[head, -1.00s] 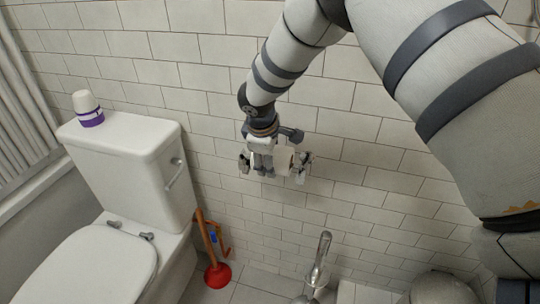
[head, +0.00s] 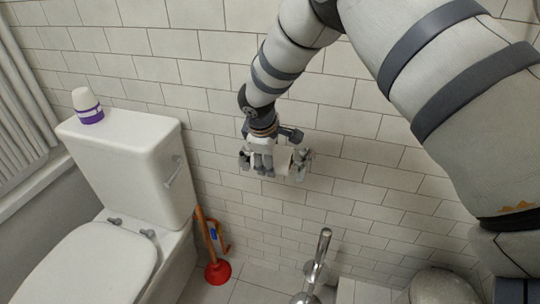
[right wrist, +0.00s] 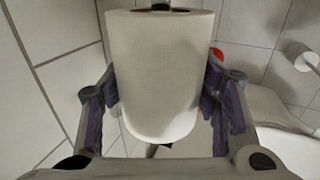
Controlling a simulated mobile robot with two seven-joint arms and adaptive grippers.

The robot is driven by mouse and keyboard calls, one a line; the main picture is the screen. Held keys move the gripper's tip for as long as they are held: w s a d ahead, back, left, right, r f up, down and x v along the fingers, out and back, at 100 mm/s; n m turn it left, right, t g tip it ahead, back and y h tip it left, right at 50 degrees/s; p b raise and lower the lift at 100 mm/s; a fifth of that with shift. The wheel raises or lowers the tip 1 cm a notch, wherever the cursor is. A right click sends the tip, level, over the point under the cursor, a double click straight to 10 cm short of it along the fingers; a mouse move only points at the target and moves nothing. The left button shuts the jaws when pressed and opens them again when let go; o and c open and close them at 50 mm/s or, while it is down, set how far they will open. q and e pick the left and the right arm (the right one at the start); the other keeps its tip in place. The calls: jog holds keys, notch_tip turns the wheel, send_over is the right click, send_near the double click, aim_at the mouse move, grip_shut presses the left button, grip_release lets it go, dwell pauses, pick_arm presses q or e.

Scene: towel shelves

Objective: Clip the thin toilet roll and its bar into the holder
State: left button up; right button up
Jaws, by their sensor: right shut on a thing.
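The white toilet roll (right wrist: 160,70) fills the middle of the right wrist view, with a dark bar end showing at its top and bottom. My right gripper (right wrist: 160,105) is shut on it, one purple-padded finger at each side. In the head view my right gripper (head: 263,163) is close to the tiled wall and partly hides the roll (head: 285,160). A grey metal holder piece (head: 303,164) shows just right of the roll. I cannot tell whether the bar touches or sits in the holder. My left gripper is not in view.
The white toilet (head: 130,165) stands at left with a purple and white bottle (head: 87,106) on its tank. A red plunger (head: 217,272) and a metal brush handle (head: 320,255) stand below the gripper. The wall is right behind the gripper.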

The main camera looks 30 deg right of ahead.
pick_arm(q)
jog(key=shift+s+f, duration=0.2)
pick_arm(e)
jog(key=shift+f, duration=2.05)
dwell(2.2)
jog(key=o, duration=1.3)
jog(key=v, duration=1.2)
jog(key=s+a+f+m+g+y, duration=0.2)
jog(key=s+a+f, duration=0.1)
jog(key=s+f, duration=0.6)
jog(key=s+a+f+m+g+y, duration=0.1)
jog(key=s+a+f, duration=0.2)
jog(key=s+f, duration=0.55)
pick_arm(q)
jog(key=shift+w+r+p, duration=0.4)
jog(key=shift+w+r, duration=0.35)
pick_arm(e)
jog(key=s+f+m+g, duration=0.1)
jog(key=s+f+m, duration=0.1)
jog(key=s, duration=1.1)
jog(key=s+f+m+g, duration=0.1)
jog(key=s+f+m, duration=0.2)
jog(key=s, duration=0.9)
jog(key=shift+s+d+m, duration=0.25)
jog(key=shift+s+m, duration=0.05)
jog(key=shift+s, duration=0.05)
